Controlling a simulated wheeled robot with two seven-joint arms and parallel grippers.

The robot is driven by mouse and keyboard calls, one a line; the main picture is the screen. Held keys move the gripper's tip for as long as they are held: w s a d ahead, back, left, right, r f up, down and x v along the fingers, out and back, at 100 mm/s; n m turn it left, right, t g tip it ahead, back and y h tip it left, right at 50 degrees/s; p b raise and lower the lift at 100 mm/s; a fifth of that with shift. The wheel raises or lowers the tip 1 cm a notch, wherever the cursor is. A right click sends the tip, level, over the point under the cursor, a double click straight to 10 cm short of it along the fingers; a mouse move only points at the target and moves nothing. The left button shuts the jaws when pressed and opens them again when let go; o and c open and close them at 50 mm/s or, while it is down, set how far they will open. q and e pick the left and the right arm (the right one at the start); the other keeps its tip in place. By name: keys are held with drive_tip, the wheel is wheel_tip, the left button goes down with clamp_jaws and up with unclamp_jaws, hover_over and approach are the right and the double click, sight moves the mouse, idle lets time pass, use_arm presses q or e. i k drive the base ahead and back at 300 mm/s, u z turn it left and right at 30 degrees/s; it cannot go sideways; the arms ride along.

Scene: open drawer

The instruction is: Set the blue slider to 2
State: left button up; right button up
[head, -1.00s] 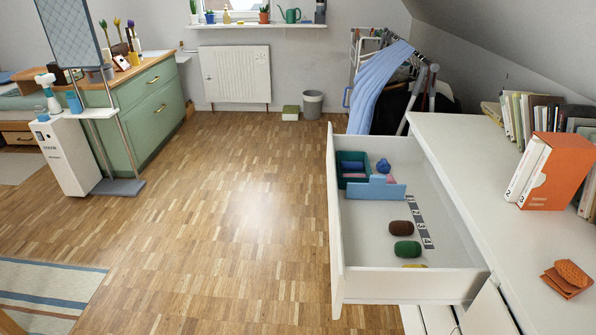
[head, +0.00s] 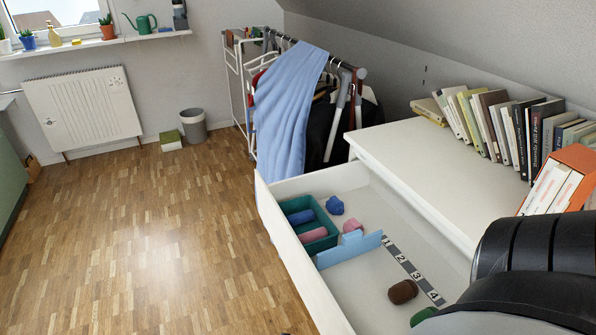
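The light blue slider (head: 338,254) is an upright panel with a small raised block on it, standing across the open white drawer (head: 300,270). Its right end is beside the 1 on the dark number strip (head: 408,265). The strip runs from 1 to 4 along the drawer floor, toward the near end, and the 2 lies just nearer than the slider. Neither of my grippers shows. A dark rounded part of my arm fills the lower right and hides the near end of the drawer.
A green tray (head: 322,243) with a blue and a pink piece stands behind the slider, beside a blue lump (head: 335,205). A brown lump (head: 403,291) and a partly hidden green one (head: 423,316) lie nearer. Books (head: 500,125) line the white top.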

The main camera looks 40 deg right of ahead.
sight(353, 243)
drive_tip(key=i, duration=2.3)
drive_tip(key=z, duration=4.75)
drive_tip(key=i, duration=0.5)
drive_tip(key=u, duration=0.05)
